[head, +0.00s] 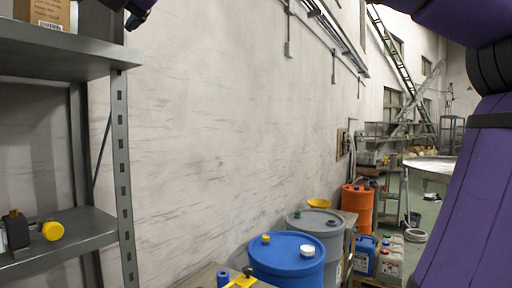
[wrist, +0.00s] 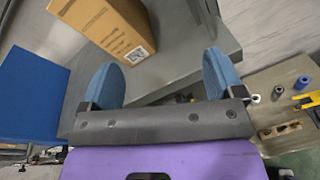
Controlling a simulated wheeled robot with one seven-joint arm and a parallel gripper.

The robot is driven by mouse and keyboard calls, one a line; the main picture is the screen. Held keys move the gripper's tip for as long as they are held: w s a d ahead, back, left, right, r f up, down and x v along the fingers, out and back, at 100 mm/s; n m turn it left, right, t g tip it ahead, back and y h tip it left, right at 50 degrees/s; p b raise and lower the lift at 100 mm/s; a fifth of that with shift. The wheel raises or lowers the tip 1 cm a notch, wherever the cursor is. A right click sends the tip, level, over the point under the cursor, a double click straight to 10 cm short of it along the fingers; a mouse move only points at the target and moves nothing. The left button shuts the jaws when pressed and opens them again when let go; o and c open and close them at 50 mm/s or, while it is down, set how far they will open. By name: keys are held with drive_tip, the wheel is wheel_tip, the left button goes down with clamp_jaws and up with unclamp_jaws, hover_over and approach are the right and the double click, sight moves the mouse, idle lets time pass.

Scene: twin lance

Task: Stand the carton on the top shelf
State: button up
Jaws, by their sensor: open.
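The brown cardboard carton (head: 42,12) rests on the grey top shelf (head: 60,50) at the upper left of the head view. Its barcode side shows, and its top is cut off by the frame. In the wrist view the carton (wrist: 105,25) is just beyond my gripper (wrist: 160,76), on the grey shelf surface (wrist: 180,50). My gripper's two blue fingers are wide apart with nothing between them. The carton's near corner is close to the left finger; I cannot tell whether they touch.
A blue drum (head: 287,262) and a grey drum (head: 318,228) stand along the wall. A workbench (wrist: 285,95) with small parts lies right of the shelf.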

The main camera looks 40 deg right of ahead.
drive_tip(key=s+d+f+m+g+h, duration=0.1)
drive_tip(key=d+f+m+g+h, duration=0.2)
drive_tip(key=d+f+m, duration=0.8)
drive_tip(key=s+d+f+m+g, duration=0.2)
drive_tip(key=s+f+m, duration=0.3)
drive_tip(key=f+m, duration=0.2)
drive_tip(key=s+d+f+m+g, duration=0.3)
drive_tip(key=s+f+m, duration=0.2)
drive_tip(key=f+m, duration=0.3)
drive_tip(key=s+d+f+m+g, duration=0.2)
drive_tip(key=s+f+m, duration=0.3)
drive_tip(key=f, duration=0.8)
drive_tip(key=m, duration=0.2)
drive_tip(key=shift+d+f+m+g, duration=0.3)
drive_tip(key=shift+f+m, duration=0.1)
